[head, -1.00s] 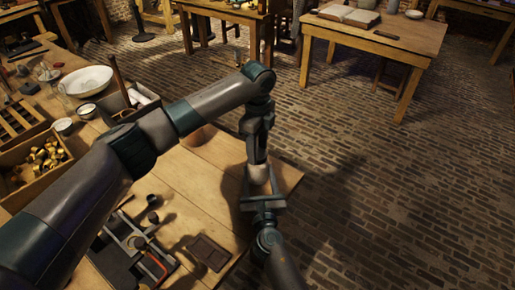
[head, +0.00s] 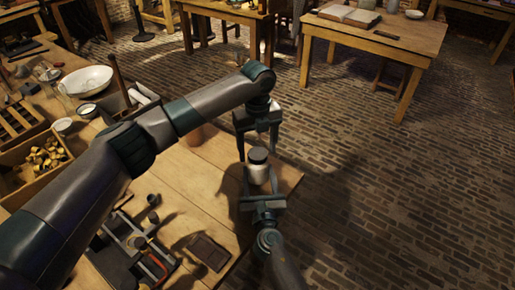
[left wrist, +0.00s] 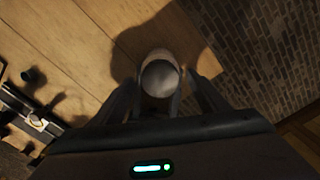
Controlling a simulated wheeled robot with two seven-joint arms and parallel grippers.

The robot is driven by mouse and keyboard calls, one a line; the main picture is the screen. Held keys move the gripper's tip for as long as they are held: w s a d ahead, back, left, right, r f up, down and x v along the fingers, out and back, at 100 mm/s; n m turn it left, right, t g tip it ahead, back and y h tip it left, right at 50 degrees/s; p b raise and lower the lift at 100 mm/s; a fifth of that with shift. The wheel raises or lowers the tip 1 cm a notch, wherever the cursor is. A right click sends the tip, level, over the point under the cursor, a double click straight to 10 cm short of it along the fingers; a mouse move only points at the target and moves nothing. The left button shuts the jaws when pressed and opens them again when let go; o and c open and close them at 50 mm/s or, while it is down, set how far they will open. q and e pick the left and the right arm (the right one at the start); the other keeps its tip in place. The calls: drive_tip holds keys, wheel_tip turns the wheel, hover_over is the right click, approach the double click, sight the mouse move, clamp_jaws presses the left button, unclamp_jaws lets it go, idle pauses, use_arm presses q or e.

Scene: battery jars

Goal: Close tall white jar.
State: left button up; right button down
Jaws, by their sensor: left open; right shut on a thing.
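The white jar (head: 258,174) stands upright near the right corner of the workbench. A dark grey lid (head: 258,155) sits on its mouth and looks level; I cannot tell how tight it is. The lid shows round from above in the left wrist view (left wrist: 160,78), between the finger tips. My right gripper (head: 260,184) is shut on the jar's body from the front. My left gripper (head: 257,143) is open, pointing down just above the lid, with its fingers apart and nothing held.
The workbench (head: 185,180) carries a dark flat block (head: 208,252), a tool rig with a red part (head: 155,264) and a crate of brass pieces (head: 40,165). A white bowl (head: 87,80) is at the far left. Open brick floor lies right of the bench.

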use_arm(q)
wheel_tip(320, 180, up, 12)
idle(0.7)
use_arm(e)
drive_tip(key=c, duration=0.6)
unclamp_jaws()
drive_tip(key=shift+c, duration=0.2)
drive_tip(key=shift+s, duration=0.1)
use_arm(q)
drive_tip(key=shift+f+b, duration=1)
use_arm(e)
drive_tip(key=s+d, duration=0.1)
drive_tip(key=s, duration=1.6)
drive_tip(key=shift+d, duration=0.4)
use_arm(q)
drive_tip(key=shift+s+d, duration=0.1)
use_arm(e)
drive_tip(key=shift+s+d, duration=0.15)
